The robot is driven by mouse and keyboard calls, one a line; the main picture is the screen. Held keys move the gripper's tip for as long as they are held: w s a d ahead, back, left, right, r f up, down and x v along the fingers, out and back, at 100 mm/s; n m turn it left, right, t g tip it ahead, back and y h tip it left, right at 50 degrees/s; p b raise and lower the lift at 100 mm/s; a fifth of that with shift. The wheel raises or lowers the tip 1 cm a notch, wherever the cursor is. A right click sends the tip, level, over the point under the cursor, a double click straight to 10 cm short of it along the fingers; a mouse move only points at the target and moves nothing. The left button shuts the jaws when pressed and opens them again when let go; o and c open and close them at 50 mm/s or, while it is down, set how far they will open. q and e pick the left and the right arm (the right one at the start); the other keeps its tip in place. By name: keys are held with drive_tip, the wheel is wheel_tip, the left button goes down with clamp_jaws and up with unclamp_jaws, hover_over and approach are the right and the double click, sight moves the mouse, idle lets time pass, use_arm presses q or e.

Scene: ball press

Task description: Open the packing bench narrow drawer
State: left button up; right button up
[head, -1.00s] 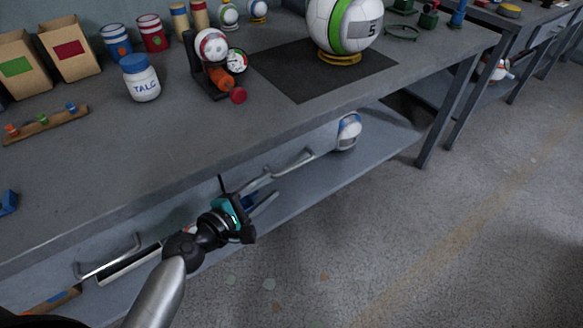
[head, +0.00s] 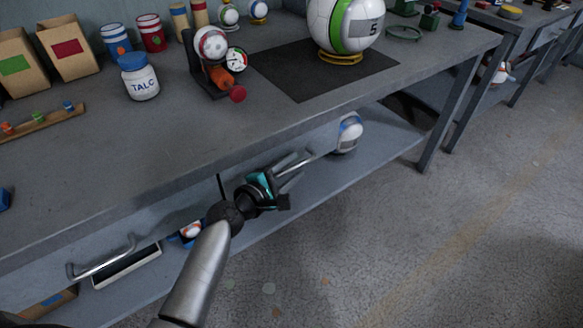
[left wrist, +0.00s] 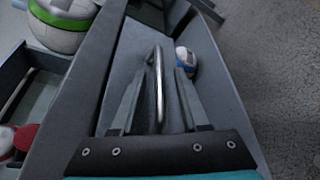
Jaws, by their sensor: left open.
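The packing bench (head: 150,170) has a drawer front under its top edge, split by a dark vertical seam. A bar handle (head: 318,154) is on the right drawer front, and another bar handle (head: 103,258) is on the left one. Which drawer is the narrow one I cannot tell for sure. My left gripper (head: 296,168) is open at the right handle and partly covers it. In the left wrist view the metal handle (left wrist: 158,80) runs between the two open fingers (left wrist: 160,85), with gaps on both sides. The right drawer looks shut. My right gripper is not in view.
A blue-and-white ball (head: 348,133) sits on the lower shelf (head: 385,140) beyond the handle. A white-rimmed tray (head: 127,268) lies below the left handle. The large ball (head: 345,25), a talc jar (head: 139,80) and a gauge stand on top. The floor in front is clear.

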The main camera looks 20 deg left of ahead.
use_arm(q)
drive_tip(key=shift+c, duration=0.4)
clamp_jaws()
idle(0.9)
